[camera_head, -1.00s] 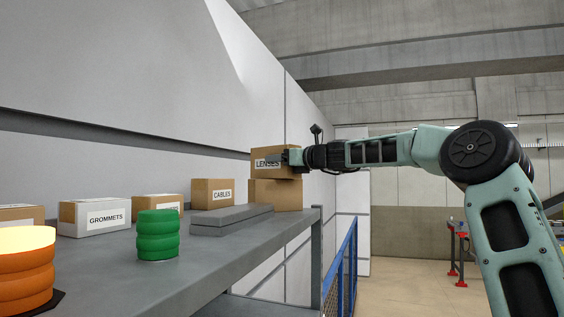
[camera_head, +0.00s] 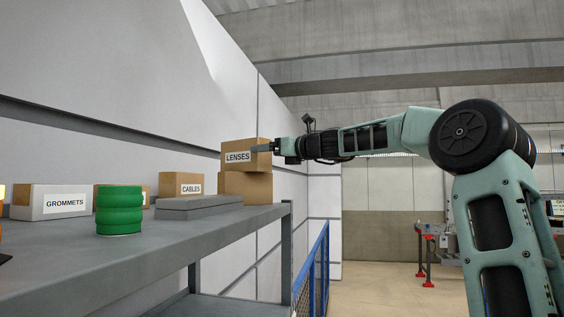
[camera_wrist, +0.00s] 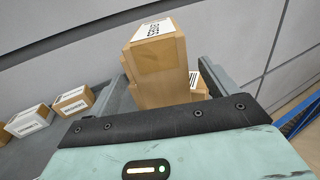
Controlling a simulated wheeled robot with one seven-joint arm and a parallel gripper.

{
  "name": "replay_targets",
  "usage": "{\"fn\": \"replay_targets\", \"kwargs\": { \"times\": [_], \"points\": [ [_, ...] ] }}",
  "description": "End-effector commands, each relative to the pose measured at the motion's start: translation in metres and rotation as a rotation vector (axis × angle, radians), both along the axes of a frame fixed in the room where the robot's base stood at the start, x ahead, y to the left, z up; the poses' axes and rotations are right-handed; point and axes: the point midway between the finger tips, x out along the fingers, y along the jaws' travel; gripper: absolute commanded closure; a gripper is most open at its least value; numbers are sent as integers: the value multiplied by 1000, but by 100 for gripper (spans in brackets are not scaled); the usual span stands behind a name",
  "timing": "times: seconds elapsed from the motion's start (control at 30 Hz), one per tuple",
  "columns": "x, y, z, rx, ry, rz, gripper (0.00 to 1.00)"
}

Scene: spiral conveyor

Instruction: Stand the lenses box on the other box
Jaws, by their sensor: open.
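The lenses box (camera_head: 238,155) is a brown carton with a white label. The lenses box also shows in the wrist view (camera_wrist: 158,65), just beyond my gripper's body. My gripper (camera_head: 262,148) is open at the lenses box's right side. One finger overlaps the box's upper right in the head view; I cannot tell whether it touches. The lower box is partly hidden behind the lenses box and gripper in the wrist view.
Grey flat slabs (camera_head: 200,207) lie left of the stack. A white wall is behind. A blue railing (camera_head: 312,275) is at right.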

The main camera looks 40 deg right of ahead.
Motion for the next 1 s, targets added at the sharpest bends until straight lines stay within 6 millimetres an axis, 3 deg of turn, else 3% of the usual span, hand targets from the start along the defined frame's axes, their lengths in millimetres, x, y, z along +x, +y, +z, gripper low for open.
{"fn": "replay_targets", "kwargs": {
  "times": [0.1,0.3,1.0],
  "points": [
    [-21,-6,-5,-3,0,-6,15],
    [-41,-11,-2,-2,0,-2,15],
    [-45,-12,0,0,1,0,15]
  ]
}}
